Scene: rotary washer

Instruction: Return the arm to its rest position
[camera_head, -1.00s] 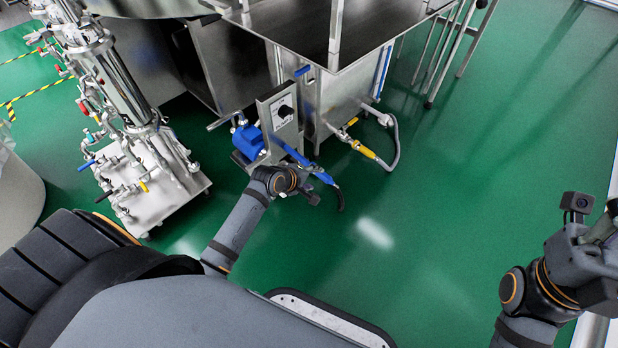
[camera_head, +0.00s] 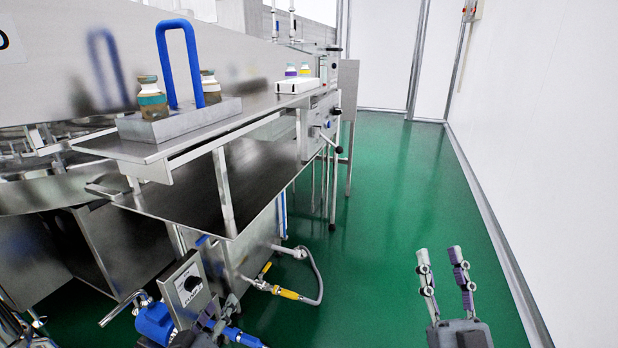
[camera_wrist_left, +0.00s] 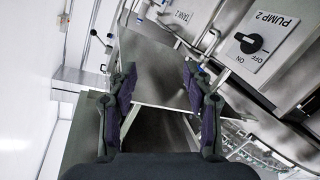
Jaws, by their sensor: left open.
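My left gripper (camera_head: 219,308) is at the bottom of the head view, just right of a grey control box with a black knob (camera_head: 190,287). In the left wrist view its two fingers (camera_wrist_left: 160,85) are spread apart with nothing between them. That view shows a panel marked PUMP 2 with a black knob (camera_wrist_left: 248,43) between OFF and ON, clear of the fingers. My right gripper (camera_head: 441,255) is at the lower right of the head view, over the green floor. Its two fingers point up, are apart, and hold nothing.
A steel bench (camera_head: 255,165) fills the left, its shelf carrying a grey carrier with a blue handle (camera_head: 178,60) and bottles. A blue pump (camera_head: 154,322) and a hose with a yellow valve (camera_head: 289,294) are below. Green floor (camera_head: 390,200) is clear up to the right wall (camera_head: 540,150).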

